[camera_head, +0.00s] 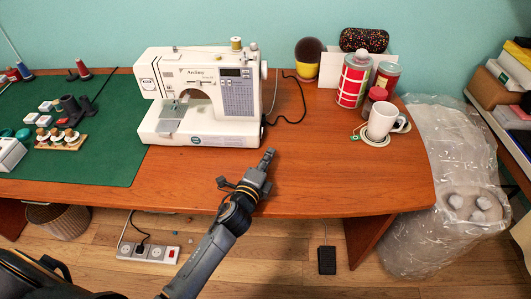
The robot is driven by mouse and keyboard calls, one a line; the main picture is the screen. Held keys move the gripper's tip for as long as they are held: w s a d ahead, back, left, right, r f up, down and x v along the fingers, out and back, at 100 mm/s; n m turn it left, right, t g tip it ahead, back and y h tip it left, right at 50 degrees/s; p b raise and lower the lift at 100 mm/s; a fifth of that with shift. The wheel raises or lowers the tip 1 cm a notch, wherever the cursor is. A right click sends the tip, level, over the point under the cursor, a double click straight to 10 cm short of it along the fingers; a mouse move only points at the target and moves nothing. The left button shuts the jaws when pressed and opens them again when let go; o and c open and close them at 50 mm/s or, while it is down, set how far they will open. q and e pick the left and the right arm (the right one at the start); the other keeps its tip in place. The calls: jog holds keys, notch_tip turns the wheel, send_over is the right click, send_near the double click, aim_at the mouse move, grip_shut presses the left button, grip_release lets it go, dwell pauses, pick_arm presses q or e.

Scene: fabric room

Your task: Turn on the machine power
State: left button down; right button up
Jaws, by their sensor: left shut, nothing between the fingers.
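The white sewing machine (205,95) stands upright on the wooden table, with a small display and a button panel on its right part. A black cord runs from its lower right side, where a small dark part (263,121) shows; I cannot make out a switch there. My left gripper (268,154) is shut and empty, just in front of and below the machine's lower right corner in the picture, with a visible gap to it. A white power strip (148,253) with a red switch (172,254) lies on the floor under the table. My right gripper is not in view.
A green mat (105,165) with spools and small parts covers the table's left. A white mug (382,121), red tins (353,80) and a dark round object (309,52) stand at the right. The wooden table (330,185) is clear at front right. A black pedal (327,260) lies below.

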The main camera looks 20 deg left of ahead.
pick_arm(q)
jog(key=w, duration=0.7)
jog(key=shift+w+d+f, duration=0.2)
jog(key=shift+w+d, duration=0.05)
jog(key=a, duration=0.2)
jog(key=a+p, duration=0.1)
jog(key=shift+s+r, duration=0.3)
jog(key=shift+s, duration=0.05)
jog(key=shift+s+a, duration=0.15)
jog(key=shift+a, duration=0.3)
